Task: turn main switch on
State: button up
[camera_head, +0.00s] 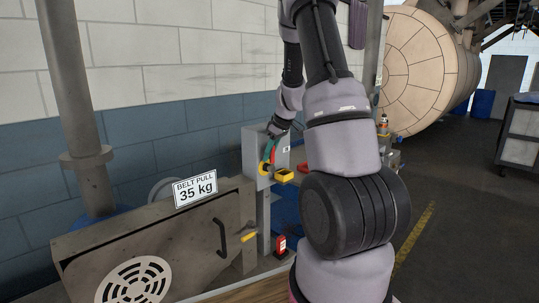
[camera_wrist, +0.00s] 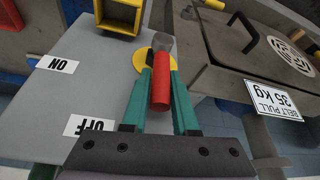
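The main switch has a red handle (camera_wrist: 160,85) on a round yellow plate (camera_wrist: 145,62), mounted on a grey box (camera_head: 252,150). In the wrist view its free end points down the picture, level with the OFF label (camera_wrist: 88,127) rather than the ON label (camera_wrist: 56,64). My gripper (camera_wrist: 161,82) has its two green fingers on either side of the red handle, and they appear to press against it. In the head view my gripper (camera_head: 269,150) is at the box front; the handle is partly hidden there.
A yellow open holder (camera_head: 285,176) sits beside the switch box. To the left is a metal cabinet with a BELT PULL sign (camera_head: 195,190) and a dark handle (camera_head: 222,238). A large round vessel (camera_head: 418,70) stands behind at right. Open floor (camera_head: 460,220) lies to the right.

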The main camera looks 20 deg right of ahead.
grip_shut()
jog(key=shift+d, duration=0.15)
dwell(1.2)
jog(key=d+y, duration=0.1)
jog(key=y, duration=0.1)
jog(key=w+d+f+m+g+y, duration=0.1)
jog(key=y, duration=0.1)
jog(key=d+g+y, duration=0.1)
jog(key=y, duration=0.2)
jog(key=shift+w+d+f+m, duration=0.15)
jog(key=shift+w+d+m, duration=0.05)
jog(key=shift+d+m, duration=0.15)
jog(key=y, duration=0.1)
jog(key=d+f+y, duration=0.1)
jog(key=y, duration=0.1)
jog(key=m+y, duration=0.1)
jog(key=shift+w+d+f+g, duration=0.2)
jog(key=shift+w+f+g, duration=0.05)
jog(key=shift+f+g, duration=0.15)
jog(key=shift+w+d+f+m+y, duration=0.15)
jog(key=shift+f+m+y, duration=0.3)
jog(key=shift+y, duration=0.6)
jog(key=shift+d+f+m+y, duration=0.2)
jog(key=shift+f+y, duration=0.35)
jog(key=shift+y, duration=0.5)
jog(key=shift+a, duration=0.1)
jog(key=o, duration=0.6)
grip_release()
